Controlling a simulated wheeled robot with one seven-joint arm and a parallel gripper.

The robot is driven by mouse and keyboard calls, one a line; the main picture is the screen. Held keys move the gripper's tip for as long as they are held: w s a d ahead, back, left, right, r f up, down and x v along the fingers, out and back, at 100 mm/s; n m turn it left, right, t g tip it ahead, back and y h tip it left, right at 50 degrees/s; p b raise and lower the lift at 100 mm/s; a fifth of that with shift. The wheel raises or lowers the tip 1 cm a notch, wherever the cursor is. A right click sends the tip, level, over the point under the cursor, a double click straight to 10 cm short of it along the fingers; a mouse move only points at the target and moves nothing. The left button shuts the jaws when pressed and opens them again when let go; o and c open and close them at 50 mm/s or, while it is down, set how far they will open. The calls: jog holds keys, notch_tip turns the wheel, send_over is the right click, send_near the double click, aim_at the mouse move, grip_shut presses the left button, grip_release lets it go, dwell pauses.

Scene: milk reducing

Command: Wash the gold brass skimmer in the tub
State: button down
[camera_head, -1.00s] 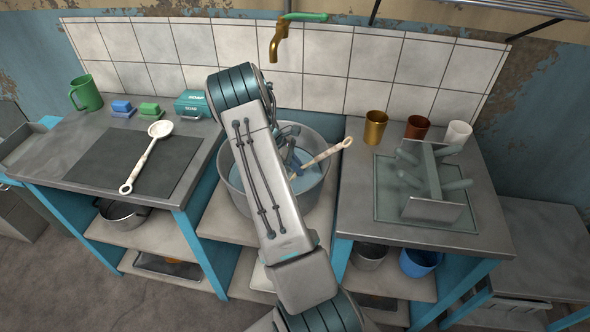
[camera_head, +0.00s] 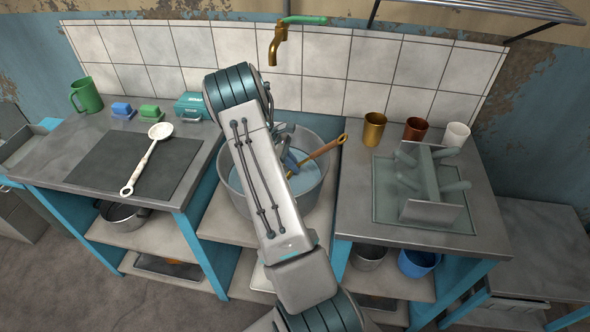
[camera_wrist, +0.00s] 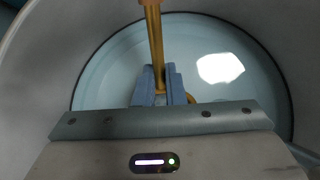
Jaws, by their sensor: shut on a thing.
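The gold brass skimmer (camera_head: 323,151) is held over the tub, its handle sloping up to the right past the rim. Its handle also shows in the wrist view (camera_wrist: 155,40), and its head is mostly hidden by my gripper and arm. The round grey tub (camera_head: 234,181) stands in the gap between the counters and holds pale blue water (camera_wrist: 112,72). My gripper (camera_wrist: 160,85) has its blue fingers shut on the skimmer's handle, inside the tub's outline. I cannot tell how deep the skimmer's head sits.
A cream, spotted skimmer (camera_head: 147,160) lies on the dark mat on the left counter. A green mug (camera_head: 86,96), sponges and a teal soap box (camera_head: 192,106) stand behind it. Cups (camera_head: 374,129) and a rack (camera_head: 430,190) occupy the right counter. A brass tap (camera_head: 277,47) hangs above.

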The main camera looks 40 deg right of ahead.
notch_tip(320, 180, up, 11)
jog(key=p, duration=0.6)
jog(key=shift+r+p, duration=0.2)
jog(key=shift+p, duration=0.15)
dwell(1.1)
